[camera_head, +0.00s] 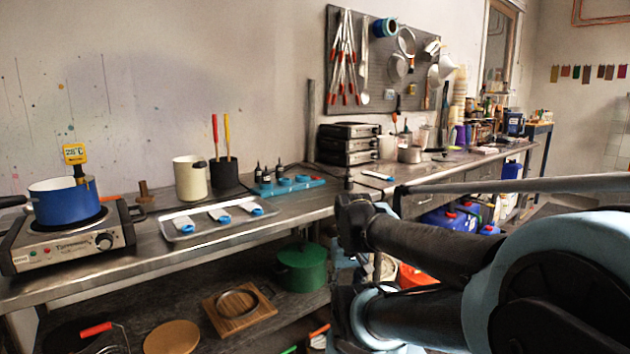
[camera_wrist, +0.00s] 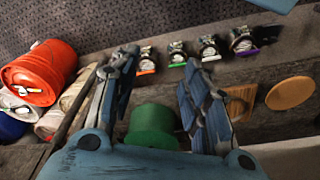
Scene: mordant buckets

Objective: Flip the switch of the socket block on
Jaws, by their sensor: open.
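A long blue block (camera_head: 290,186) lies on the steel bench near the wall in the head view, with small raised parts on top; it looks like the socket block. The blue block is not in the wrist view. My arm fills the lower right of the head view, apart from the block.
A metal tray (camera_head: 190,239) with white and blue items lies in front of the block. A black cup (camera_head: 225,173), cream pot (camera_head: 189,180) and small dark bottles stand nearby. A hot plate (camera_head: 72,240) holds a blue pot (camera_head: 62,205). An orange bucket (camera_wrist: 38,72) stands below.

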